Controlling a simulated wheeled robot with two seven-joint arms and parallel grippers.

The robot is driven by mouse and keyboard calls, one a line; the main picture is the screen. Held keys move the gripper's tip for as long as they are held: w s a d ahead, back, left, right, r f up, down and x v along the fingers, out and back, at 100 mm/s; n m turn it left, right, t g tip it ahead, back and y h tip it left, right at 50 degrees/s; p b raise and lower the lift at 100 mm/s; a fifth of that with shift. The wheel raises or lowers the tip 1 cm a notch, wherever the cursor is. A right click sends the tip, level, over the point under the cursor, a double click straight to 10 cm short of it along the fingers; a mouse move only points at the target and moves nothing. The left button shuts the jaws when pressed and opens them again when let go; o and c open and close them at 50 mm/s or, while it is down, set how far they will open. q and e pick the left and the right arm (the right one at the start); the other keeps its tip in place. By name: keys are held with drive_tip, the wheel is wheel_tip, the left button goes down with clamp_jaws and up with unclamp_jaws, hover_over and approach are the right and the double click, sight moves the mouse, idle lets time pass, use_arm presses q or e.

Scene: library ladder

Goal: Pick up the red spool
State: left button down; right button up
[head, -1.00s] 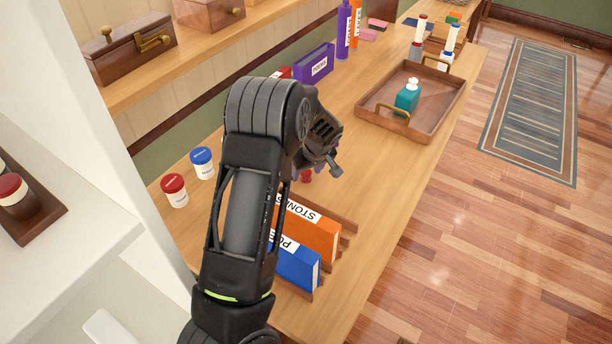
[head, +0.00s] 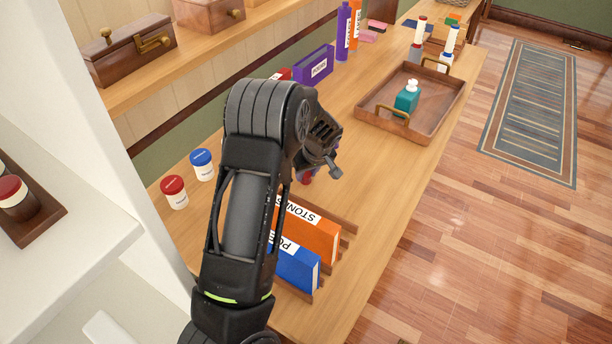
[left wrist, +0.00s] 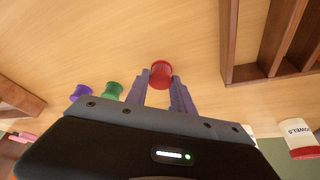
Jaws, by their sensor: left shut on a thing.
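The red spool (left wrist: 160,73) stands out between the two purple fingers of my left gripper (left wrist: 160,88) in the left wrist view. The gripper is shut on it, close over the wooden table. In the head view a small red part of the spool (head: 306,178) shows below my left wrist (head: 318,145), which hides most of the fingers. My right gripper is not in view.
A green spool (left wrist: 113,90) and a purple spool (left wrist: 80,92) stand beside the gripper. A rack with an orange book (head: 308,236) and a blue book (head: 296,268) is close by. Two jars (head: 202,164) stand left; a tray (head: 440,100) lies farther back.

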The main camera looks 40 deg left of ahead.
sight(306, 175)
use_arm(q)
drive_tip(key=shift+r, duration=0.1)
wheel_tip(306, 175, up, 10)
drive_tip(key=b, duration=0.1)
drive_tip(key=shift+b, duration=0.3)
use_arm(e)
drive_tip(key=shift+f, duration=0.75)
